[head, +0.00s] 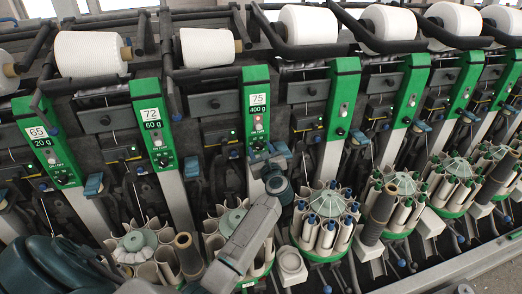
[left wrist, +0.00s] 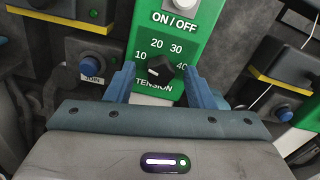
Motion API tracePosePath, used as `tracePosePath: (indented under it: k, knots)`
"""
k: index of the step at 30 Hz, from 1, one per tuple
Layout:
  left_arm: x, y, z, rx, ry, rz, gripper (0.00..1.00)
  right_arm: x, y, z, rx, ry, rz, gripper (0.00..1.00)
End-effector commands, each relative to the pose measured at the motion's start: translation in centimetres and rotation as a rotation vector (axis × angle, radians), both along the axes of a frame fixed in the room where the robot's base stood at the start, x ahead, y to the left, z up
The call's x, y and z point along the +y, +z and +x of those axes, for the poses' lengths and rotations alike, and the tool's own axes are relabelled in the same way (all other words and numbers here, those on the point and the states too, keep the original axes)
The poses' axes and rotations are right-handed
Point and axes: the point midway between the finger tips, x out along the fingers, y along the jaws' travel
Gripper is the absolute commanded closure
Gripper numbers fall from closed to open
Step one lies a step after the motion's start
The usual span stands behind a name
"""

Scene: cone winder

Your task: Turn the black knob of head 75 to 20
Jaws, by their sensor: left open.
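Head 75 is a green panel (head: 257,110) labelled 75 and 400 g in the middle of the head view. Its black knob (left wrist: 160,68) shows in the left wrist view, below ON/OFF and above the word TENSION, with marks 10, 20, 30 and 40 around it. I cannot read its setting surely. My left gripper (head: 268,162) is at the panel's lower end and partly covers it. In the left wrist view its blue-grey fingers (left wrist: 162,82) are open, one on each side of the knob, with gaps to it. My right gripper is not in view.
Head 72 (head: 152,120) and head 65 (head: 42,140) stand to the left, with more green panels to the right. White yarn cones (head: 208,47) lie above. Round bobbin magazines (head: 326,215) stand below. A blue JOIN button (left wrist: 89,66) is left of the knob.

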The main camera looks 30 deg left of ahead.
Motion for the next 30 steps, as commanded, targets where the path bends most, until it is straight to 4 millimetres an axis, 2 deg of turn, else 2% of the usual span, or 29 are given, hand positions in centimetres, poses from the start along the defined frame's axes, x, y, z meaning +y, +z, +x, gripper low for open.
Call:
tracePosePath:
  k: [1,6,8,20,30]
  knots:
    - [0.0,0.0,0.0,0.0,0.0,0.0,0.53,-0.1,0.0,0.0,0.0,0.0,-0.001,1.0]
    - [0.0,0.0,0.0,0.0,0.0,0.0,0.87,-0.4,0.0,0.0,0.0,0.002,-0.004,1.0]
    - [0.0,0.0,0.0,0.0,0.0,0.0,0.96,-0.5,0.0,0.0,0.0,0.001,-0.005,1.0]
    - [-0.1,0.1,0.0,0.057,0.0,0.049,0.96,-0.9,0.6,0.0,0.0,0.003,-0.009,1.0]
    - [-0.1,0.3,0.0,0.258,0.0,0.219,0.96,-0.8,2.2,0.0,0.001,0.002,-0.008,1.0]
